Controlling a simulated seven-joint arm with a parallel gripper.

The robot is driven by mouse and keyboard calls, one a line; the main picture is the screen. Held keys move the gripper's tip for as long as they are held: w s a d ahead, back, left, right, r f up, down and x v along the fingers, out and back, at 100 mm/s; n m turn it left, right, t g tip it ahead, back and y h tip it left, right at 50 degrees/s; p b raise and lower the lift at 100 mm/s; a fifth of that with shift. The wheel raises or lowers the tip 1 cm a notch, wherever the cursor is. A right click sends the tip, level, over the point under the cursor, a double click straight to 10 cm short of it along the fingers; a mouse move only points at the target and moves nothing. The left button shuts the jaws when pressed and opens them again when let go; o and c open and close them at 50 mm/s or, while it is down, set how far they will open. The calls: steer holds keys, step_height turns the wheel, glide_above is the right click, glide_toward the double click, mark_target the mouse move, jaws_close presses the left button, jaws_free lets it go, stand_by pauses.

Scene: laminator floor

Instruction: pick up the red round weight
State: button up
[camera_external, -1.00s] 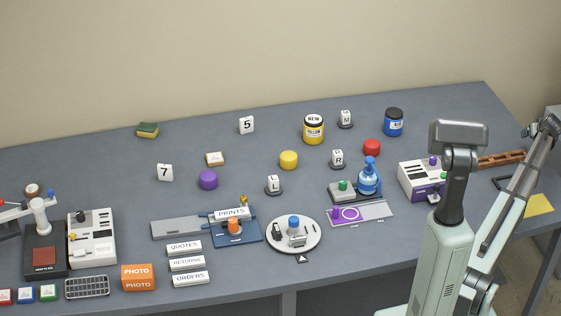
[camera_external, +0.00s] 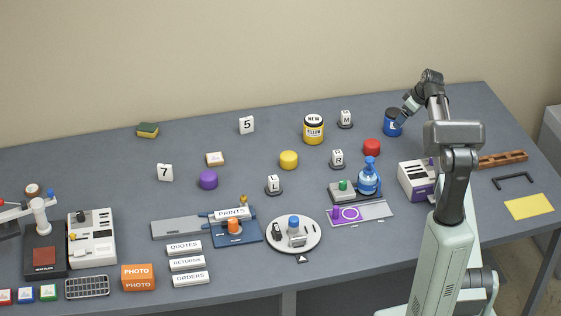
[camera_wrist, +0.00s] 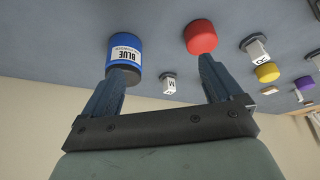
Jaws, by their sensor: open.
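The red round weight (camera_external: 372,147) stands on the grey table, to the left of and nearer than the blue jar (camera_external: 393,126). In the wrist view the red weight (camera_wrist: 201,38) shows just past the tip of the right finger. My gripper (camera_external: 407,107) is at the far right of the table, beside the blue jar and overlapping it in the picture. In the wrist view my gripper (camera_wrist: 160,72) is open with nothing between its fingers. Its left finger overlaps the jar's dark end; I cannot tell whether they touch.
A white M block (camera_external: 345,117) and a yellow jar (camera_external: 314,129) stand to the left. An R block (camera_external: 338,158), a yellow weight (camera_external: 289,159) and a blue pump bottle (camera_external: 368,178) are nearby. A white and purple device (camera_external: 416,181) is nearer my arm.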

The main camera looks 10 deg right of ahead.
steer(key=n+g, duration=0.1)
glide_toward(373, 142)
step_height(373, 142, up, 2)
steer(key=x, duration=0.7)
steer(key=shift+d+f, duration=0.1)
steer(key=shift+f, duration=0.35)
steer(key=shift+x, duration=2.65)
steer(key=shift+s+d+f, duration=0.1)
steer(key=shift+s, duration=0.1)
steer(key=c, duration=1.3)
steer(key=shift+c, duration=0.5)
